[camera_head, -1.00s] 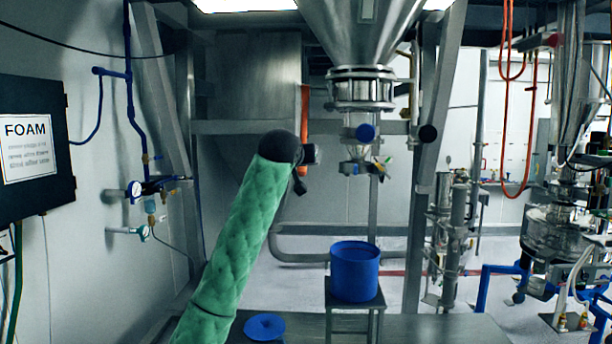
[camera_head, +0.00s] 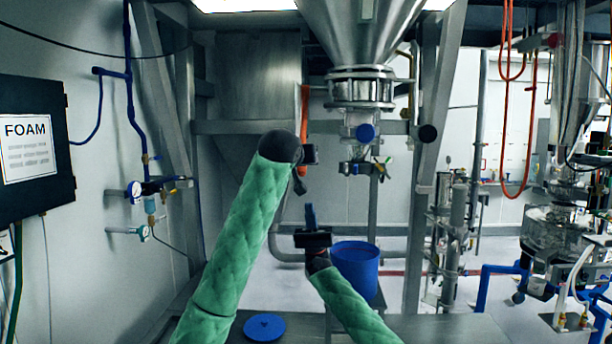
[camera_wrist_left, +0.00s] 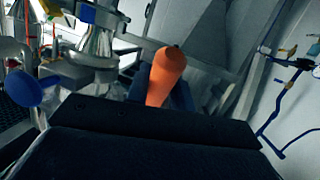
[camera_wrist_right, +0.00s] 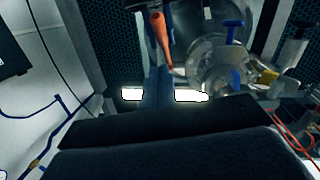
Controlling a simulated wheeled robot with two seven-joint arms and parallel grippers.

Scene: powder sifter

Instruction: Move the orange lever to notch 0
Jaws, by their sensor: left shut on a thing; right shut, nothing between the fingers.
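The orange lever (camera_head: 304,105) hangs upright behind my left gripper in the head view, its upper part showing above the gripper. My left gripper (camera_head: 311,154) is shut on the lever. In the left wrist view, the lever's orange end (camera_wrist_left: 164,75) sits between the fingers. My right gripper (camera_head: 310,215) is shut and empty, pointing up, below the left one and apart from the lever. In the right wrist view its closed fingers (camera_wrist_right: 158,88) lie below the orange lever (camera_wrist_right: 161,38). I cannot make out any notch marks.
A steel hopper (camera_head: 360,35) with a blue-knobbed outlet (camera_head: 365,132) is right of the lever. A blue bucket (camera_head: 357,266) stands on a stool just right of my right gripper. A blue disc (camera_head: 264,327) lies below. A steel post (camera_head: 425,180) rises further right.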

